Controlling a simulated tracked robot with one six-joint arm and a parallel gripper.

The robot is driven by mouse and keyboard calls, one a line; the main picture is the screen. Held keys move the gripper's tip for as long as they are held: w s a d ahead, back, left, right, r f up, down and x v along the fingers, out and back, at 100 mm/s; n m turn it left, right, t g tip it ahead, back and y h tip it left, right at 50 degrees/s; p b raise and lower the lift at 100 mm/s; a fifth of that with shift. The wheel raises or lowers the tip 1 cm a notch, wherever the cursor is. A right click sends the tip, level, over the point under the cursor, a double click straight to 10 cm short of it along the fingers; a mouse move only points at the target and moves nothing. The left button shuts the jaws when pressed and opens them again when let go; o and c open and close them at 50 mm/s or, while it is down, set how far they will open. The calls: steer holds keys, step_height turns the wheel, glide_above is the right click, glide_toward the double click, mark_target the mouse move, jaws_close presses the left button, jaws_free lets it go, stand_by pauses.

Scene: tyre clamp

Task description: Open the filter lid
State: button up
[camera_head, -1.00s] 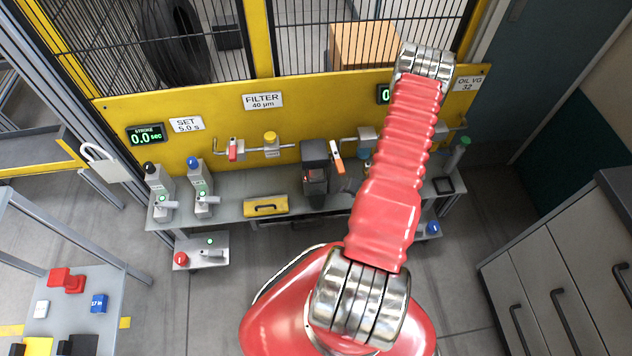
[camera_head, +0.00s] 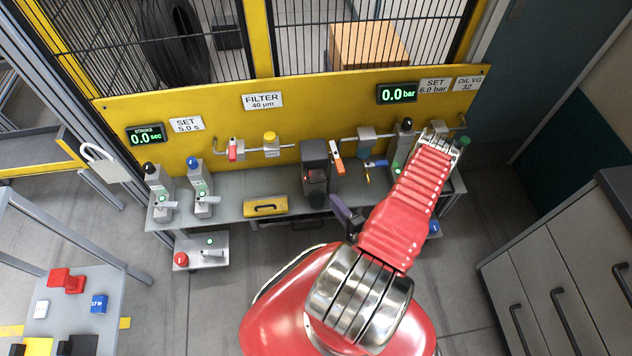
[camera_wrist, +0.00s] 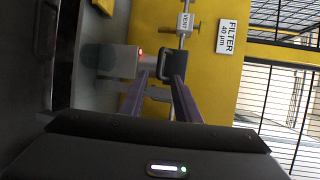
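No part carries a readable "lid" label, so I cannot tell for sure which is the filter lid. A yellow cover with a black handle (camera_head: 265,207) lies flat and looks shut on the bench, below the FILTER sign (camera_head: 262,101). Part of this yellow cover shows at the wrist view's top edge (camera_wrist: 103,5). My gripper (camera_head: 343,210) is right of the cover and apart from it, in front of a dark box with a red light (camera_head: 315,172). In the wrist view its two purple-grey fingers (camera_wrist: 164,82) stand apart with the box beyond them. I see nothing held.
Left of the cover stand two grey units with levers (camera_head: 200,190). Behind it are a red-handled valve (camera_head: 235,150) and a yellow-capped fitting (camera_head: 271,143). An orange-handled valve (camera_head: 336,150) stands near the box. The yellow panel (camera_head: 330,95) closes off the back.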

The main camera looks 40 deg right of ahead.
mark_target(317, 181)
steer(key=shift+w, duration=0.15)
steer(key=shift+x, duration=6.75)
jaws_close()
steer(key=shift+f, duration=0.1)
